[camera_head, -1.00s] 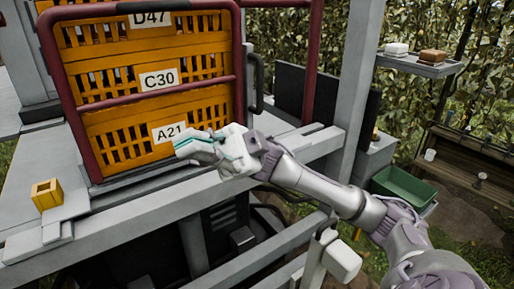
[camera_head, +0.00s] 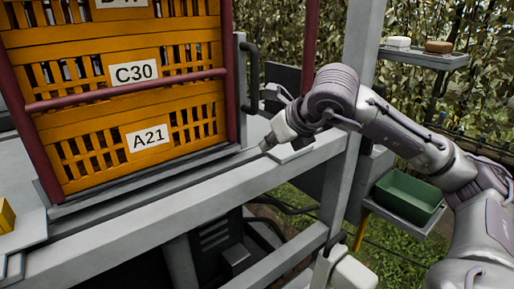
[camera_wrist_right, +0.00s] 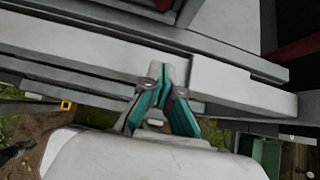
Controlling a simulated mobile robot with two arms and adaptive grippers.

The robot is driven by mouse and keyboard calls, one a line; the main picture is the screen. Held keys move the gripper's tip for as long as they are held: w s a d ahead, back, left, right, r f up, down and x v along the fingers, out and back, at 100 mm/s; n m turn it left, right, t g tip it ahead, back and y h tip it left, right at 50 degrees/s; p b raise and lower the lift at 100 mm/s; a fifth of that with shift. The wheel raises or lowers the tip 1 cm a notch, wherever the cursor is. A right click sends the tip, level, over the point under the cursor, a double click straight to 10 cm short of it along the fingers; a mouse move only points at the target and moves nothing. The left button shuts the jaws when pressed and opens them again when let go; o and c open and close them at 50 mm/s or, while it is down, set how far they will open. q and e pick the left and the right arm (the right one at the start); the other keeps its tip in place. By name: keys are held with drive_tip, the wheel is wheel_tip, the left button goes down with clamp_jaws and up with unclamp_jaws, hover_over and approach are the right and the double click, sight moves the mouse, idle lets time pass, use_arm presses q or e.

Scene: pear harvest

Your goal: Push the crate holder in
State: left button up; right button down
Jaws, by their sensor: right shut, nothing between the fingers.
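The crate holder (camera_head: 231,100) is a dark red frame standing upright on the grey platform, at left in the head view. It holds stacked orange crates, including the C30 crate (camera_head: 195,55) and the A21 crate (camera_head: 90,165). My right gripper (camera_head: 268,144) is just right of the holder's lower right corner, over the platform edge, apart from the holder. In the right wrist view its teal fingers (camera_wrist_right: 167,76) are shut and empty, with grey beams behind. Whether the fingertips touch the platform is unclear. My left gripper is out of view.
A grey beam (camera_head: 200,190) runs along the platform's front. A grey post (camera_head: 350,130) stands right of my gripper, near my arm. A green bin (camera_head: 408,198) sits at right. A yellow block (camera_head: 6,216) is at the left edge.

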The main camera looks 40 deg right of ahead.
sight(251, 167)
drive_tip(key=p+x, duration=0.2)
drive_tip(key=x, duration=0.6)
drive_tip(key=shift+w+f, duration=0.2)
drive_tip(key=shift+w, duration=0.05)
drive_tip(key=w+p, duration=0.2)
drive_tip(key=w, duration=0.1)
drive_tip(key=shift+w+a, duration=0.1)
drive_tip(key=shift+a, duration=0.05)
drive_tip(key=shift+w+f, duration=0.2)
drive_tip(key=shift+w, duration=0.3)
drive_tip(key=shift+s, duration=0.1)
